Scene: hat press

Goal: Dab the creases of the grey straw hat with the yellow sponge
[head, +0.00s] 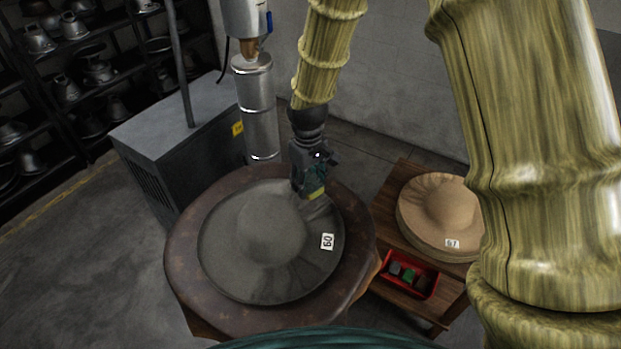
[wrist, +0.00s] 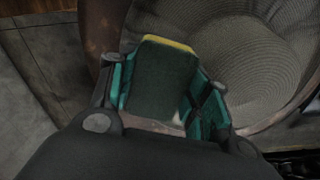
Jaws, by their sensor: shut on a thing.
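The grey straw hat (head: 262,232) lies on a round rusty-brown table, its brim spread out with creases and a white tag reading 60 on its right side. Its woven surface shows in the wrist view (wrist: 255,55). My gripper (head: 313,189) is at the hat's far right brim, shut on the yellow sponge (head: 316,195). In the wrist view the sponge shows a dark green face (wrist: 160,80) and a yellow edge between the teal finger pads. I cannot tell whether the sponge touches the brim.
A tan hat (head: 436,205) tagged 61 sits on a wooden side table to the right, with a red tray (head: 409,274) of small blocks in front of it. A grey metal cabinet (head: 180,135) and a metal cylinder (head: 260,110) stand behind the round table (head: 190,285).

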